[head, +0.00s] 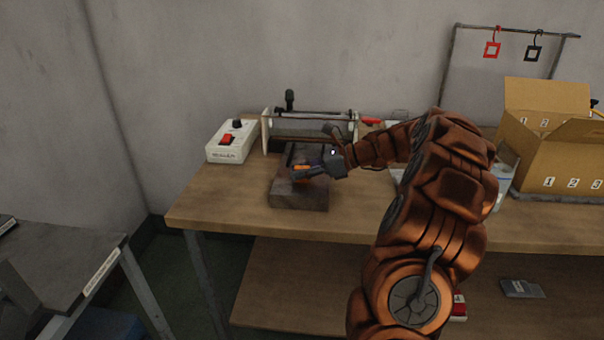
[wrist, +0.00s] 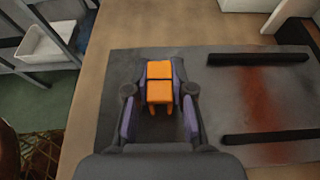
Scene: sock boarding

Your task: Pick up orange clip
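The orange clip (wrist: 159,82) lies between the two fingers of my gripper (wrist: 155,85) in the wrist view, above or on a dark grey plate (wrist: 215,75). The fingers stand close along both sides of the clip. Whether they press on it cannot be made out. In the head view the orange clip (head: 301,168) shows as a small orange patch at the fingertips of my gripper (head: 308,171), over the front part of the dark block (head: 300,201). My gripper partly hides the clip there.
A white sealer box (head: 231,142) with a red switch stands left of the block on the wooden table (head: 220,190). A frame with a bar (head: 310,126) stands behind. Cardboard boxes (head: 545,150) are at the right. Two dark bars (wrist: 258,58) lie on the plate.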

